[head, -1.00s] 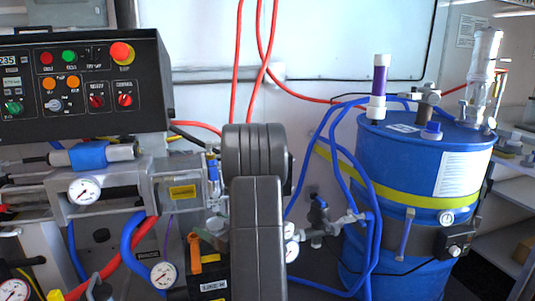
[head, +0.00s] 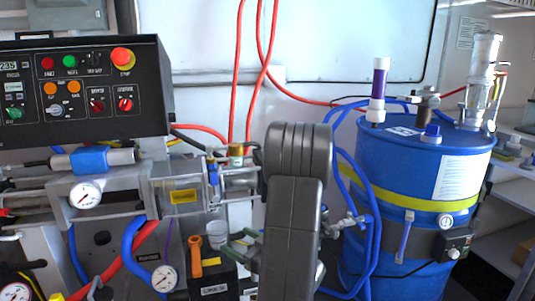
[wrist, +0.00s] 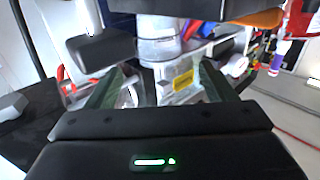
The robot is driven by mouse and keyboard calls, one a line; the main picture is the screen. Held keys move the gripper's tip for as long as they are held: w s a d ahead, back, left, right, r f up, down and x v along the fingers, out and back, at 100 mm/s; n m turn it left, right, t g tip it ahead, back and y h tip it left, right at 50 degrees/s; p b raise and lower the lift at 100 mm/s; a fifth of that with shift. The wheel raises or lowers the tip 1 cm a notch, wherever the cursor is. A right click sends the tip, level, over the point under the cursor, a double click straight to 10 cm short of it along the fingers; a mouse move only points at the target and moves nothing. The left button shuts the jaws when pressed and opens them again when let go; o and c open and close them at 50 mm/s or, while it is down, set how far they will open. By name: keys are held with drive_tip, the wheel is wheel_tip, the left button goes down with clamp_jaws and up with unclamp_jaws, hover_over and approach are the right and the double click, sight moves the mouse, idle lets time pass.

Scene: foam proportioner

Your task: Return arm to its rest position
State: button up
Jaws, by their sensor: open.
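The wrist view is tilted and close, so I cannot tell the exact distance to the machine.
A black control panel (head: 80,90) with knobs and a red stop button stands at the left. A blue drum (head: 400,160) with a yellow strap stands at the right. Blue hoses (head: 372,220) hang between my arm and the drum. Red hoses (head: 238,70) hang behind.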

sight(211, 229)
drive_tip(key=x, duration=0.3)
drive_tip(key=b+x, duration=0.1)
drive_tip(key=x, duration=0.3)
drive_tip(key=b+x, duration=0.1)
drive_tip(key=x, duration=0.3)
drive_tip(key=shift+a+f, duration=0.1)
drive_tip(key=shift+f, duration=0.2)
drive_tip(key=r, duration=0.1)
drive_tip(key=r+p, duration=0.1)
drive_tip(key=shift+s+d+r, duration=0.25)
drive_tip(key=shift+s, duration=0.1)
drive_tip(key=shift+s+d+f, duration=0.1)
drive_tip(key=shift+s+f, duration=0.05)
drive_tip(key=shift+s, duration=0.35)
drive_tip(key=shift+s+f, duration=0.1)
drive_tip(key=shift+s, duration=0.1)
drive_tip(key=shift+d, duration=0.1)
